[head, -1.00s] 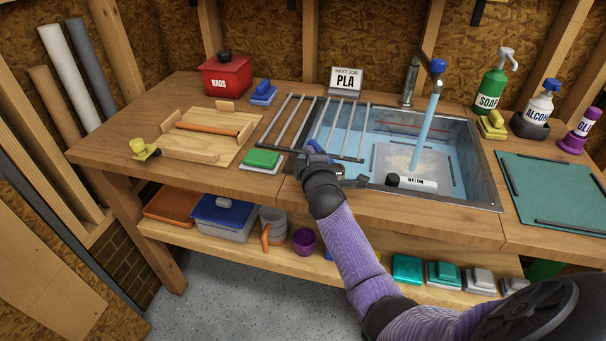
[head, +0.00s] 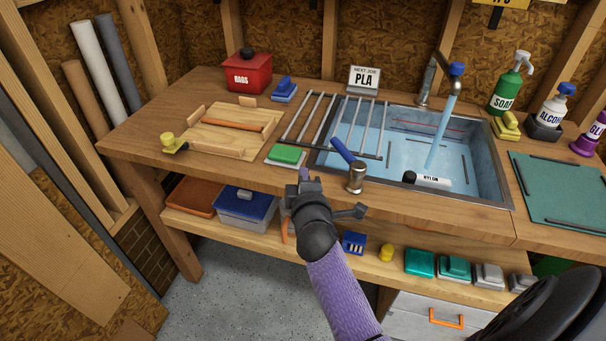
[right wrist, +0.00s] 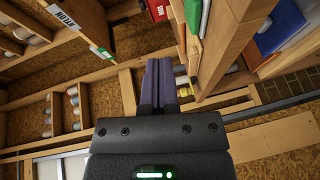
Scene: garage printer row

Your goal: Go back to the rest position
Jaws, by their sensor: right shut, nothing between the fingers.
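My right gripper (head: 306,178) is shut and empty, in front of the counter's front edge, left of the blue-handled metal valve (head: 356,178) and apart from it. In the right wrist view its two dark fingers (right wrist: 158,85) lie together with nothing between them. My right arm comes in from the bottom of the head view. My left gripper is in neither view. The sink (head: 485,190) holds bluish water, and a stream runs from the blue-tipped tap (head: 457,69). A black and white cylinder marked NYLON (head: 432,182) lies at the sink's front.
A metal rack (head: 318,120) spans the sink's left side. A green-topped block (head: 287,154) is near the counter edge behind my gripper. The lower shelf (head: 400,283) holds a blue-lidded box (head: 245,207) and several small blocks. Floor (head: 215,290) shows free at lower left.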

